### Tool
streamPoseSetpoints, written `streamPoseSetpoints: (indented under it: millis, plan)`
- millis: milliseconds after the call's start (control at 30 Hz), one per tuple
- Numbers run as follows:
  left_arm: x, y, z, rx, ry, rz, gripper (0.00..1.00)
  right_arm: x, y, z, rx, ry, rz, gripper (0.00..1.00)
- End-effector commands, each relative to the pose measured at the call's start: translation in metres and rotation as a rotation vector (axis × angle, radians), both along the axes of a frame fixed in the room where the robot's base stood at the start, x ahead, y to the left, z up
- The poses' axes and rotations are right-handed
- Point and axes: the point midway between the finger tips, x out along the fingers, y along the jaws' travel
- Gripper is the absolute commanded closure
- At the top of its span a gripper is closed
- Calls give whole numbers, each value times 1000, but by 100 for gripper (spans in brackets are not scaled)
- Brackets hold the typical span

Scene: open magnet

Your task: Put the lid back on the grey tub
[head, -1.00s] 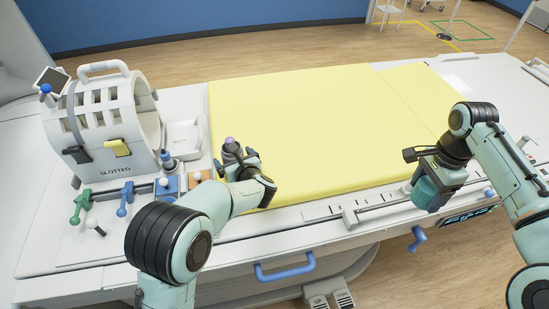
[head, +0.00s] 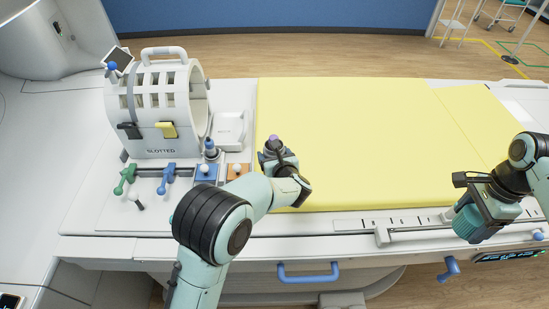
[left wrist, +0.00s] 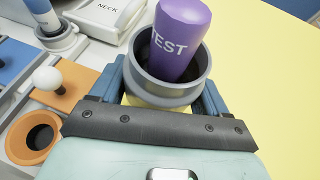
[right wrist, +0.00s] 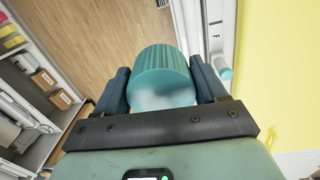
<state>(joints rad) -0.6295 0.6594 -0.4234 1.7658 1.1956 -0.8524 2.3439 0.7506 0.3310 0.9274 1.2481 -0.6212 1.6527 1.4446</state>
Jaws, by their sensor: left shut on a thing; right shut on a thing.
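My left gripper (head: 273,152) is shut on the grey tub (left wrist: 168,91), above the left edge of the yellow mat. A purple piece marked "TEST" (left wrist: 181,38) stands tilted in the open mouth of the tub and sticks out above its rim. The purple top also shows small in the head view (head: 273,140). My right gripper (head: 468,205) is shut on a teal ribbed round lid (right wrist: 164,72), held out at the right near the table's front edge. The lid is well apart from the tub. The tub's lower part is hidden by my left gripper.
The yellow mat (head: 350,130) is clear in the middle. At the left stand a white slotted coil (head: 160,110), a small white box (head: 230,130), and blue (head: 205,172) and orange (head: 238,170) holders. A blue handle (head: 308,276) is on the table's front side.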

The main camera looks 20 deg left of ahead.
Motion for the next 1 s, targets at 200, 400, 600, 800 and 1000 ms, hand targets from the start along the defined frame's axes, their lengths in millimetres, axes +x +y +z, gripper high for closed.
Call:
streamPoseSetpoints:
  millis: [200,400,600,800,1000]
  plan:
    - [1,0,19,-3,-9,1,75,0,0,2,0,-1,0,58]
    - [1,0,62,-6,-13,1,75,2,0,6,0,-4,0,58]
    - [1,0,121,-6,-13,1,75,5,0,15,0,-11,0,58]
    - [1,0,168,-4,-10,0,75,8,0,24,0,-18,0,58]
    - [1,0,194,-2,-6,1,75,10,0,29,0,-22,0,58]
